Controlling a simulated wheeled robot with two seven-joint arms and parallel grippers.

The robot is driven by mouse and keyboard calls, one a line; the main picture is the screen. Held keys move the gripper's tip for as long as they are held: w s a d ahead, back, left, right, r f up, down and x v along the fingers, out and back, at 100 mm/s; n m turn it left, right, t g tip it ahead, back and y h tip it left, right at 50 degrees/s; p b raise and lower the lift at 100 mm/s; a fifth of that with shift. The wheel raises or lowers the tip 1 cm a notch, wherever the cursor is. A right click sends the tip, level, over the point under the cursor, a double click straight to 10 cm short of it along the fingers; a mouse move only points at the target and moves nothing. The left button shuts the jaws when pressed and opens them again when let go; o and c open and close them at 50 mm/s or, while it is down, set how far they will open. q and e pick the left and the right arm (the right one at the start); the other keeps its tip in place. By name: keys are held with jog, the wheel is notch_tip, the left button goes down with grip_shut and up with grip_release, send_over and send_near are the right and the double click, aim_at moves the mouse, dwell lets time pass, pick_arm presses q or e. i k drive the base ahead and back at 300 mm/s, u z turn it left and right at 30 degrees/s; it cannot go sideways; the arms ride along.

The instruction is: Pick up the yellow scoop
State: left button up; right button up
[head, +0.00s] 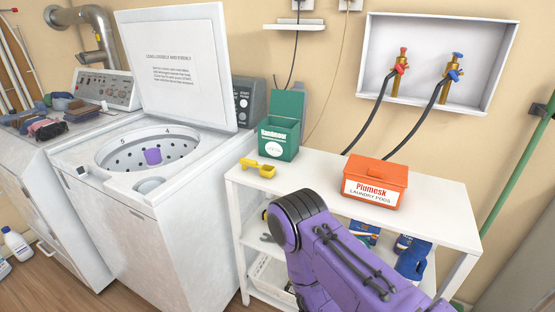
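The yellow scoop (258,167) lies on the white shelf top near its left front corner. Its bowl is toward the right and its handle toward the left. It is just in front of the green open box (281,126) and apart from my arm. A purple arm of mine rises from the bottom right in front of the shelf, its dark joint below and right of the scoop. No gripper of mine can be made out in the head view.
An orange laundry box (375,183) stands on the shelf top (437,204), right of the scoop. Lower shelves hold blue packages (412,257). An open-lidded washer (128,205) stands close at left. Taps with black hoses (431,120) hang behind. The shelf's right end is clear.

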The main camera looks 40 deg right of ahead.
aim_at(256, 167)
jog(key=z, duration=0.7)
jog(key=i, duration=0.65)
jog(key=z, duration=0.65)
